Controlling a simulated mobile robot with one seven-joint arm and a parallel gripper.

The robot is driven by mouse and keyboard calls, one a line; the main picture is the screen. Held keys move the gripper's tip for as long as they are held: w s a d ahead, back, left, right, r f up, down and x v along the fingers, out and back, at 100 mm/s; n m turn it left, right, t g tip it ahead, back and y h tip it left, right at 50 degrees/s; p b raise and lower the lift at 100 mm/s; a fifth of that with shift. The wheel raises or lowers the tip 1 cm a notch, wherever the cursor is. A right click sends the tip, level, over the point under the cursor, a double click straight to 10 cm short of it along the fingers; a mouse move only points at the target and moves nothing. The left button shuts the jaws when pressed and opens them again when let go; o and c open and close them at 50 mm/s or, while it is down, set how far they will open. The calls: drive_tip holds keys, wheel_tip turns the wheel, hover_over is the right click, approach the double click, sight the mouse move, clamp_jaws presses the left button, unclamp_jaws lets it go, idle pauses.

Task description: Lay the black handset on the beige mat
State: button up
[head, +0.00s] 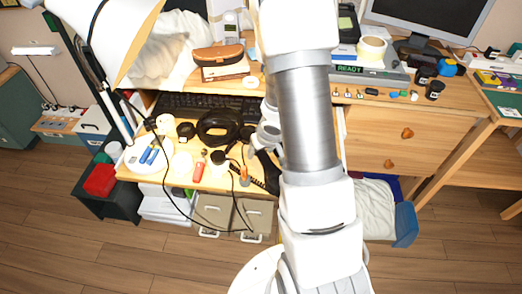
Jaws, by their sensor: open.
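A long black object, probably the black handset (264,172), lies on the wooden desk just left of my arm, which covers its right side. I cannot make out the beige mat. My upright arm hides the desk's middle. Grey-white rounded parts, probably my wrist, show at the arm's left side above the black object. My gripper's fingers are hidden behind the arm.
A white desk lamp (105,38) leans over the left side. A black keyboard (185,106) lies behind the clutter. A monitor (430,20) stands at the back right. Loose cable hangs over the front edge.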

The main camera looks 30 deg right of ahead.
drive_tip(key=shift+r, duration=0.3)
drive_tip(key=s+r+t+h+p, duration=0.1)
drive_tip(key=s+r+h+p, duration=0.2)
drive_tip(key=r, duration=1.1)
drive_tip(key=s+r+p, duration=0.3)
drive_tip(key=r+p, duration=0.2)
drive_tip(key=r, duration=0.9)
drive_tip(key=s+a+r+y, duration=0.3)
drive_tip(key=s+a+r, duration=0.6)
drive_tip(key=s+a, duration=0.4)
wheel_tip(320, 180, up, 8)
drive_tip(key=p, duration=0.7)
drive_tip(key=shift+w+d+r+n+p, duration=0.15)
drive_tip(key=shift+d+n+p, duration=0.15)
drive_tip(key=shift+p, duration=0.1)
